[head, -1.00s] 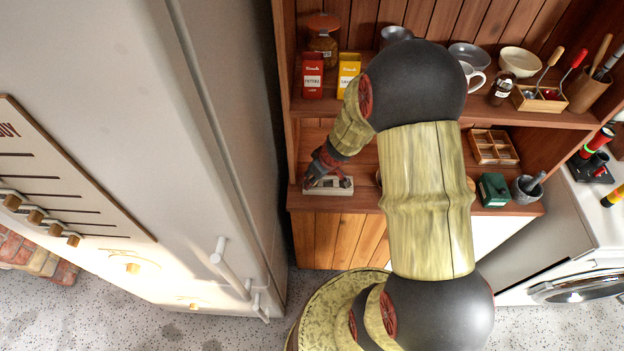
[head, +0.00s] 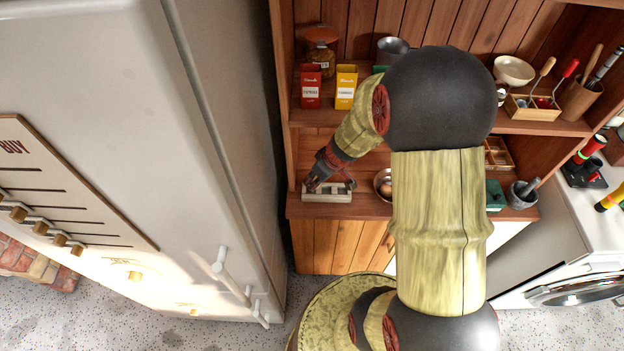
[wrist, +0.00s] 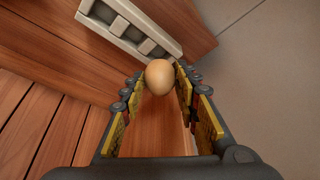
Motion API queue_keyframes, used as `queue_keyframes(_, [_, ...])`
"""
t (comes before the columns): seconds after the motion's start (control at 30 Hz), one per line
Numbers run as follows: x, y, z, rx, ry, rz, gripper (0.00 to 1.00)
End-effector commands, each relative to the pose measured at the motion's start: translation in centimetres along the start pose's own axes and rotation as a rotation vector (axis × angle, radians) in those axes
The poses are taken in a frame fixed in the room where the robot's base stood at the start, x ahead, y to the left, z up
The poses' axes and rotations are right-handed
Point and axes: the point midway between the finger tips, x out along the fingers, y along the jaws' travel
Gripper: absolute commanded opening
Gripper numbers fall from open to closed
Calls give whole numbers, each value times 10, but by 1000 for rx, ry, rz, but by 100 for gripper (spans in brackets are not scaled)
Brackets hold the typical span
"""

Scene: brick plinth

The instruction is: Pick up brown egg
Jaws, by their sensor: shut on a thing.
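The brown egg (wrist: 160,75) sits between the fingertips of my gripper (wrist: 160,84) in the wrist view. The yellow-padded fingers are shut on it from both sides. A pale tray with square hollows (wrist: 132,30) lies just beyond the egg; it also shows in the head view (head: 328,196) on the wooden counter. In the head view my gripper (head: 312,184) is small and dark at the tray's left end, and the egg cannot be made out there. How high the egg is above the counter is hard to tell.
A metal bowl (head: 379,177) holding egg-like things stands right of the tray, partly behind my arm. A red box (head: 311,87) and a yellow box (head: 346,88) stand on the shelf above. The fridge (head: 215,150) rises close at left.

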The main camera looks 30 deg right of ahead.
Motion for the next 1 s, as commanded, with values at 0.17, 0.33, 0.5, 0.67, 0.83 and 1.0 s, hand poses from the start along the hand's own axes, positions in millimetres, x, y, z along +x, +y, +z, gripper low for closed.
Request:
queue_keyframes(0.17, [-54, -1, 19, 4, 4, 5, 23])
queue_keyframes(0.33, [-78, -4, 46, 5, 3, 4, 23])
queue_keyframes(0.5, [-98, -6, 65, 3, 3, 4, 23])
queue_keyframes(0.67, [-109, -8, 76, 1, 2, 2, 23])
queue_keyframes(0.83, [-113, -9, 80, 0, 1, 1, 23])
queue_keyframes(1.0, [-113, -9, 80, 0, 1, 1, 23])
